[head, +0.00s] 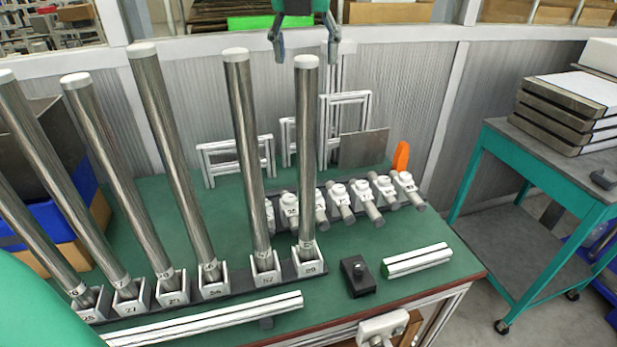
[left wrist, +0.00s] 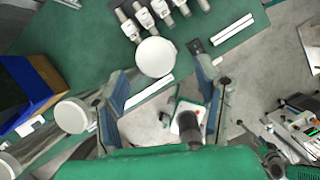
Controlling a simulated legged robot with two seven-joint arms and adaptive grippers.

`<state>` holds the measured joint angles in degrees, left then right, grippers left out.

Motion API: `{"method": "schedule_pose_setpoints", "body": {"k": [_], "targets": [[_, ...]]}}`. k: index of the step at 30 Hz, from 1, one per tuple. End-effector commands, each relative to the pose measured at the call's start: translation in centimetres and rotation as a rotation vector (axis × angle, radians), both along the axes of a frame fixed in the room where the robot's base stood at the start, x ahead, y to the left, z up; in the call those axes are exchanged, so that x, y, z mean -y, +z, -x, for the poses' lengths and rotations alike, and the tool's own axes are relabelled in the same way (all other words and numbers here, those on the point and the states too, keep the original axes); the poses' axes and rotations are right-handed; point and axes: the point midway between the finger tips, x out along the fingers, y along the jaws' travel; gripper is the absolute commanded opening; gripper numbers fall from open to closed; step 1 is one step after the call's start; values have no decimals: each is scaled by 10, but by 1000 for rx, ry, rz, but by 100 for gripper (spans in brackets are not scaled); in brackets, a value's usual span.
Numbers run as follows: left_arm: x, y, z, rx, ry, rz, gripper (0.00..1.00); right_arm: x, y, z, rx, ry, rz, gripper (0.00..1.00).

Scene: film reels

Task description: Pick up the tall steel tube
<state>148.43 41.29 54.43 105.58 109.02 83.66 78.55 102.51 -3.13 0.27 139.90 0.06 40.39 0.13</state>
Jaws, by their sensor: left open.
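Several tall steel tubes with pale end caps stand in numbered holders along the table. The rightmost tall steel tube (head: 307,150) stands upright in the last holder (head: 309,263). My left gripper (head: 305,50) is open, fingers down, at the top of the head view, with this tube's cap between and just below its fingertips. In the left wrist view, the round white cap (left wrist: 155,57) shows between the two spread fingers, with no clear contact. A neighbouring tube's cap (left wrist: 72,115) lies outside the left finger. I do not see my right gripper.
The neighbouring tube (head: 248,150) stands close on the left. A rack of short capped cylinders (head: 340,203) lies behind the holders. A black block (head: 356,277) and white bars (head: 417,260) lie at right. A green cart (head: 540,170) stands beyond the table's right edge.

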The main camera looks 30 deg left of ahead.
Motion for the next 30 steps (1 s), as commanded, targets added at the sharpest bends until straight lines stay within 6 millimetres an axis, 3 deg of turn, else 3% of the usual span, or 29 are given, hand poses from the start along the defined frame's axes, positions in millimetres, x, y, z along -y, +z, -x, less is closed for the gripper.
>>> {"method": "schedule_pose_setpoints", "body": {"k": [18, 27, 29, 30], "targets": [[-15, -68, -23, -3, 1, -1, 58, 0, 7, -1, 1, 0, 0, 40], [-16, -73, -24, 0, 0, 0, 58, 0, 7, -1, 1, 0, 0, 40], [-16, -73, -24, 0, -1, 0, 40, 0, 7, -1, 1, 0, 0, 40], [-15, -73, -24, 0, -1, 0, 26, 0, 7, -1, 1, 0, 0, 40]]}}
